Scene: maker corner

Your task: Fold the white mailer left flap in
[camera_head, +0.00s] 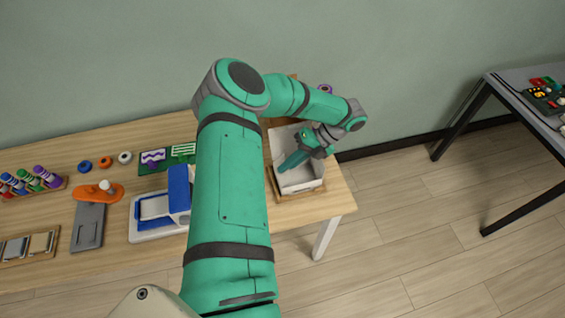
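The white mailer (301,184) is an open white box at the right end of the wooden table, on a thin wooden board (311,195). Its near wall and part of its inside show. My gripper (285,168) reaches over it from the upper right, with a teal finger slanting down to the left across the opening. I cannot tell whether the finger touches the mailer. My gripper and arm hide parts of the mailer, and its left flap cannot be made out clearly. The finger spacing is too small to judge.
A blue and white device (155,211) stands left of my arm on the table (115,253). An orange tool (98,191), tape rolls (105,162) and marker-like bottles (32,180) lie farther left. A dark table (518,95) stands at right, with open floor between.

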